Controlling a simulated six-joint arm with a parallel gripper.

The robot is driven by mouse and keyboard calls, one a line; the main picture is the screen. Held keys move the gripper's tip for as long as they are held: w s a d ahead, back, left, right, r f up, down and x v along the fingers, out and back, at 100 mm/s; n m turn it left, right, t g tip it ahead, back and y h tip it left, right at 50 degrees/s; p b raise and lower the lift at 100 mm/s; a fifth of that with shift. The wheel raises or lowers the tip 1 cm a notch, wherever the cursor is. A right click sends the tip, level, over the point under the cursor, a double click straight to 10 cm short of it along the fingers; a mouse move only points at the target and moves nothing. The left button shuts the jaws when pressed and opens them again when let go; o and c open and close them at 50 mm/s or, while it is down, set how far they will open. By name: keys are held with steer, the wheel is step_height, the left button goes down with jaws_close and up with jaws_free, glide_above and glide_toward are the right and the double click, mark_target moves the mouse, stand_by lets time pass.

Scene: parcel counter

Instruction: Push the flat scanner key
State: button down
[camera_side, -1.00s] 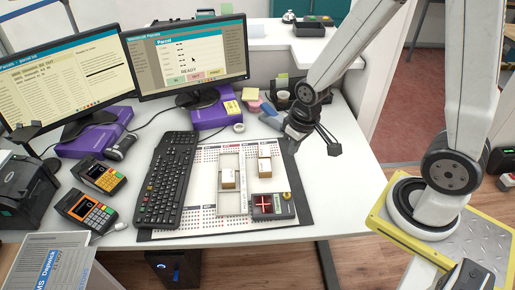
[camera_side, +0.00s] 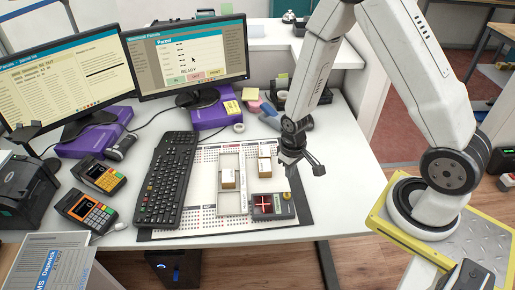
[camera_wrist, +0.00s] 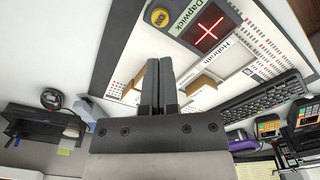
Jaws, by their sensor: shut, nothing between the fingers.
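The flat scanner (camera_side: 270,213) lies at the front right of the printed mat, with a lit red cross on its dark window. Its round yellow key (camera_side: 287,195) is at its right end. In the wrist view the key (camera_wrist: 160,17) is at the top, left of the scanner window (camera_wrist: 208,28). My gripper (camera_side: 287,170) is above the mat, behind the key and apart from it. In the wrist view my gripper (camera_wrist: 159,63) has both fingers together and empty, pointing up the picture toward the key.
Two small cartons stand on the mat, one on the pale tray (camera_side: 228,178) and one right of it (camera_side: 264,167). A black keyboard (camera_side: 168,178) lies to the left. Two card terminals (camera_side: 83,208) and monitors (camera_side: 193,57) are farther left and behind. The counter right of the mat is clear.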

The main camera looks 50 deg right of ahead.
mark_target(287, 194)
steer(key=shift+f, duration=0.2)
steer(key=shift+f, duration=3.7)
steer(key=shift+f, duration=0.7)
steer(key=shift+r, duration=0.75)
steer(key=shift+w+r, duration=0.15)
steer(key=shift+r, duration=1)
stand_by(1.5)
